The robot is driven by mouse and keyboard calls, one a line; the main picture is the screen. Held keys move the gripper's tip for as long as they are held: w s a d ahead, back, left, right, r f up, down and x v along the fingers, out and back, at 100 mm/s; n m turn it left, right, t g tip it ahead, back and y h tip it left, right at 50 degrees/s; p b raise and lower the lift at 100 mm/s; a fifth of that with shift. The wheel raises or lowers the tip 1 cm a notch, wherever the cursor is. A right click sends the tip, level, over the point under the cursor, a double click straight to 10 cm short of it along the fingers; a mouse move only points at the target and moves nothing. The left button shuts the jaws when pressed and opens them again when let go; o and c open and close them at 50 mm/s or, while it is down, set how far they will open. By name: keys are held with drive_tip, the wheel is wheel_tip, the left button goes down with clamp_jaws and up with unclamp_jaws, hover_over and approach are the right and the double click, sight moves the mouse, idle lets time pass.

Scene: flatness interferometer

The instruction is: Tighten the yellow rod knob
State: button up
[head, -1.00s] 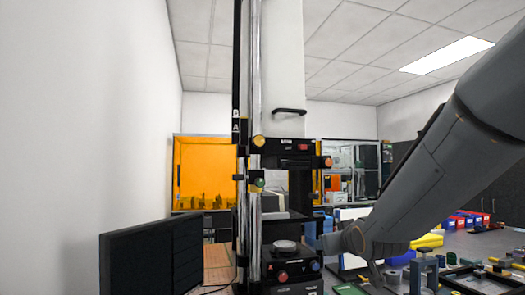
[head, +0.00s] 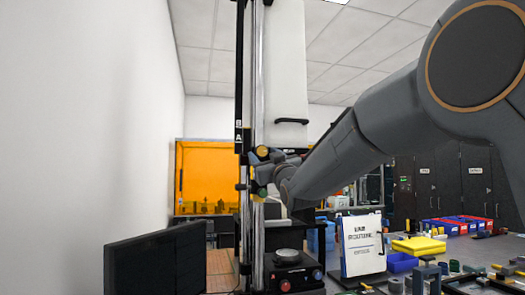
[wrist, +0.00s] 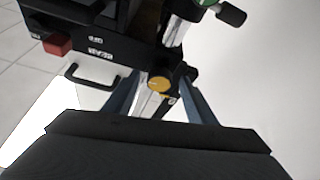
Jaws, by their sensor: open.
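The yellow rod knob (head: 262,151) is a small round knob on the clamp at the upright metal rod (head: 259,85). It also shows in the wrist view (wrist: 158,84), between the two blue-grey fingers. My gripper (wrist: 160,92) is open, with one finger on each side of the knob; I cannot tell whether either finger touches it. In the head view my gripper (head: 272,163) is at the rod, just by the knob, and partly hides the instrument's black head. A green knob (wrist: 208,3) shows at the wrist view's top edge.
A dark monitor (head: 155,262) stands left of the instrument. A lab routine sign (head: 362,245) and coloured bins (head: 455,225) are to the right.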

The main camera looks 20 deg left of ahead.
drive_tip(key=shift+w+a+r, duration=0.2)
drive_tip(key=shift+w+a, duration=0.15)
drive_tip(key=shift+w, duration=0.1)
drive_tip(key=c, duration=1)
drive_tip(key=shift+c, duration=0.2)
